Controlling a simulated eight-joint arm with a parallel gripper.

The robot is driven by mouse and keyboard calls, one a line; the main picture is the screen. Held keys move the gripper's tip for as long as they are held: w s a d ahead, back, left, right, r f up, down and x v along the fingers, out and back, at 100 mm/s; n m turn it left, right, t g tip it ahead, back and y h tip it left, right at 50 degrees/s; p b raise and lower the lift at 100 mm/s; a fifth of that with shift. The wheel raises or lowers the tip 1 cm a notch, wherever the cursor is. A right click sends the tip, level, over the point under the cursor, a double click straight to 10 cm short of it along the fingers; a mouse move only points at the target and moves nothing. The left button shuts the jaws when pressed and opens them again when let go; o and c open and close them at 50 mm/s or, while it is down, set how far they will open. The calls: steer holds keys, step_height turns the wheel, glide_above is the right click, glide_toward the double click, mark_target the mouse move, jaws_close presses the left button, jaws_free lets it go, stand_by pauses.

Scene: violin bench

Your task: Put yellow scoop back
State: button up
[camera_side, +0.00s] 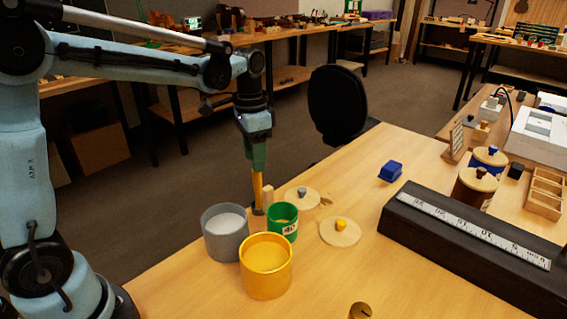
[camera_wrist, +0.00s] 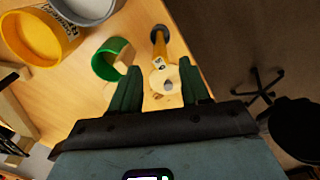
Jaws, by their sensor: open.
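A slim yellow upright piece with a dark lower end, which looks like the yellow scoop (camera_side: 257,190), stands on the bench directly below my gripper (camera_side: 257,168). In the wrist view the scoop (camera_wrist: 159,52) runs away from the camera between the two green fingers of my gripper (camera_wrist: 160,72). The fingers are apart, and I cannot tell whether either touches it. A yellow cup (camera_side: 266,279) with yellow contents stands in front. A grey cup (camera_side: 222,246) with pale contents is to its left, and a labelled green cup (camera_side: 277,227) is just behind.
A small wooden block (camera_side: 267,196) stands close beside the scoop. Round wooden lids with a grey knob (camera_side: 302,193) and a yellow knob (camera_side: 340,225) lie to the right. A blue box (camera_side: 390,172) and a long dark block with a ruler (camera_side: 465,255) are farther right.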

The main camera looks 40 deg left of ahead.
step_height(320, 180, up, 6)
steer(key=shift+f, duration=0.1)
steer(key=s+d+f+n+t, duration=0.2)
steer(key=s+t, duration=0.1)
steer(key=s, duration=0.3)
steer(key=s+d+f+n+t, duration=0.1)
steer(key=s+f+n+t, duration=0.1)
steer(key=s, duration=0.4)
steer(key=shift+d+f+n+t, duration=0.35)
steer(key=shift+f+t, duration=0.4)
steer(key=shift+t, duration=0.25)
